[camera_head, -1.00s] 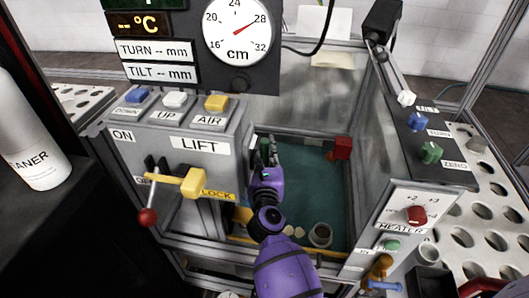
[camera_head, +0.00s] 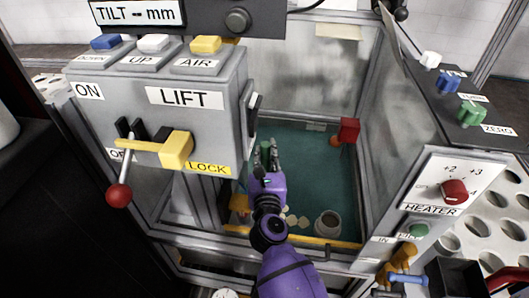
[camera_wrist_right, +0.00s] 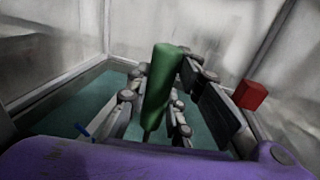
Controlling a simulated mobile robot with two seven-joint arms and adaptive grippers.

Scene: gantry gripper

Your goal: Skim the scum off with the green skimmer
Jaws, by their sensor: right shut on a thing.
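My right gripper (camera_head: 266,155) is over the tank of dark teal liquid (camera_head: 300,150), its arm coming in from the bottom. It is shut on the green handle of the skimmer; the handle (camera_wrist_right: 161,82) stands between the fingers in the right wrist view. The skimmer's lower end is hidden in both views. Several pale flakes (camera_head: 291,221), perhaps scum, lie near the tank's front, left of a grey round pot (camera_head: 328,223). My left gripper is not in view.
The grey lift box (camera_head: 165,110), with a red-knobbed lever (camera_head: 119,195), stands close left of my arm. A red block (camera_head: 349,129) is at the tank's right wall. The heater panel (camera_head: 446,185) is on the right. A yellow bar (camera_head: 300,239) crosses the front.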

